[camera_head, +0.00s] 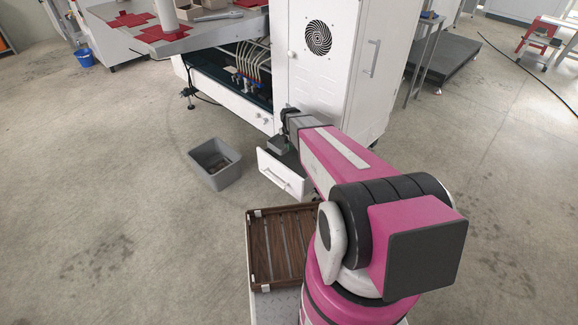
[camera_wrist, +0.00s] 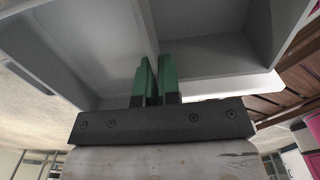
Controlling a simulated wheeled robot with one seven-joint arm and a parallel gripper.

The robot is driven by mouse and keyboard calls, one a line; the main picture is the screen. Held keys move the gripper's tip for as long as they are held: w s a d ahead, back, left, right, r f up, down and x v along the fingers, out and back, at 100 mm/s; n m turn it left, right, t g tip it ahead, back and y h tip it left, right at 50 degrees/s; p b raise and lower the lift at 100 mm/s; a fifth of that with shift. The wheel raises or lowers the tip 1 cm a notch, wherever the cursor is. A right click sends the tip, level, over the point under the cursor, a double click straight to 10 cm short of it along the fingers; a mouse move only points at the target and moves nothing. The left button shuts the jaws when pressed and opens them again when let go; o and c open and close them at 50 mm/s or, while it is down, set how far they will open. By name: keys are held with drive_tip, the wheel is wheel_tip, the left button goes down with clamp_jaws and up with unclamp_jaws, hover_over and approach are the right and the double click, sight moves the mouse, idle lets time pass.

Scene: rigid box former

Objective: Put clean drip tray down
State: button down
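The drip tray (camera_wrist: 205,55) is light grey with a divider and fills the upper part of the wrist view. My gripper (camera_wrist: 156,78) has its two green fingers close together, one on each side of the divider, shut on it. In the head view my gripper (camera_head: 289,122) is at the far end of my arm, beside the white cabinet and above the pulled-out drawer (camera_head: 282,174). A small grey part of the tray (camera_head: 278,146) shows below it; the arm and drawer front hide the rest. I cannot tell whether the tray touches the drawer.
A grey open bin (camera_head: 215,163) stands on the floor left of the drawer. The white cabinet (camera_head: 325,75) rises behind my gripper. A brown slatted crate (camera_head: 282,246) lies in front, beside my arm.

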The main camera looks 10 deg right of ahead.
wheel_tip(320, 180, down, 14)
drive_tip(key=shift+f, duration=0.1)
idle(0.5)
drive_tip(key=shift+f, duration=0.1)
drive_tip(key=c, duration=1.3)
unclamp_jaws()
wheel_tip(320, 180, up, 12)
drive_tip(key=shift+r, duration=0.1)
drive_tip(key=s+r+m, duration=0.6)
drive_tip(key=s+m, duration=0.1)
drive_tip(key=m, duration=0.1)
drive_tip(key=s+d+r+m, duration=0.1)
drive_tip(key=s+r+m, duration=0.5)
drive_tip(key=s+m, duration=0.1)
drive_tip(key=s+d+r+m, duration=0.1)
drive_tip(key=s+r+m, duration=0.5)
drive_tip(key=m, duration=0.4)
drive_tip(key=shift+s+r, duration=0.25)
drive_tip(key=shift+s, duration=0.65)
